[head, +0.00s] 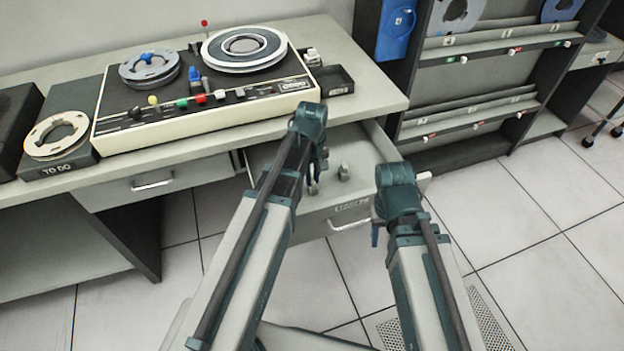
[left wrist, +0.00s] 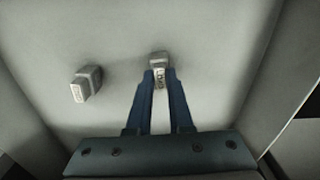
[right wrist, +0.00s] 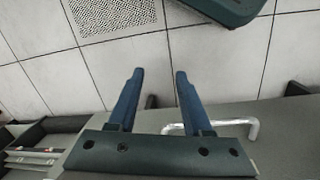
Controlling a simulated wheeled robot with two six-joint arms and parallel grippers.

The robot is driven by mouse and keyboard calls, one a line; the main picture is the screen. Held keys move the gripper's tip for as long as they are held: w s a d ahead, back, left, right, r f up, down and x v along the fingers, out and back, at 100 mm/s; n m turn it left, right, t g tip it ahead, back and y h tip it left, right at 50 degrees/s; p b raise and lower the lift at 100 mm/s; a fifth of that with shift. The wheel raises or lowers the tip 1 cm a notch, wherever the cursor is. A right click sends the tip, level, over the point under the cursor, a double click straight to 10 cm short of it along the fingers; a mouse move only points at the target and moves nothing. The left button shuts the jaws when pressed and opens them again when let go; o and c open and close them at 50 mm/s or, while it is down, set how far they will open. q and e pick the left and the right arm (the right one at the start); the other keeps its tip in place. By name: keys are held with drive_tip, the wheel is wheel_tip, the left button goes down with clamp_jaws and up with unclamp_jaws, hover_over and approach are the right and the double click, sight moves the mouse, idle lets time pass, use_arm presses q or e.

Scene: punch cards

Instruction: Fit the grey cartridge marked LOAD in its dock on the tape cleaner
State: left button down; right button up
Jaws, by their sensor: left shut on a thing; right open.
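The tape cleaner is likely the cream-fronted machine (head: 190,124) with a dark top and two reels on the desk. I cannot make out its dock. Two small grey cartridges are in the open drawer (left wrist: 60,32). My left gripper (head: 314,182), reaching down into the drawer, is shut on one cartridge (left wrist: 159,61), its fingertips at its sides; its label is too small to read surely. The other cartridge (left wrist: 88,82) lies apart on the drawer floor, also in the head view (head: 344,172). My right gripper (right wrist: 155,75) is open and empty, beside the drawer front.
Coloured knobs line the machine's front. A TO DO stand with a reel (head: 57,135) is left of it, a small black tray (head: 335,80) right. The drawer handle (right wrist: 240,124) is near my right gripper. A shelf rack (head: 470,80) stands right; floor there is clear.

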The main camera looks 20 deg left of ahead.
use_arm(q)
drive_tip(key=shift+r, duration=0.15)
idle(0.5)
drive_tip(key=shift+r+p, duration=2.85)
drive_tip(key=shift+p, duration=0.2)
wheel_tip(320, 180, up, 7)
drive_tip(key=p, duration=0.7)
wheel_tip(320, 180, up, 7)
drive_tip(key=p, duration=0.7)
hover_over(312, 180)
drive_tip(key=shift+f+b, duration=0.85)
drive_tip(key=shift+b, duration=0.05)
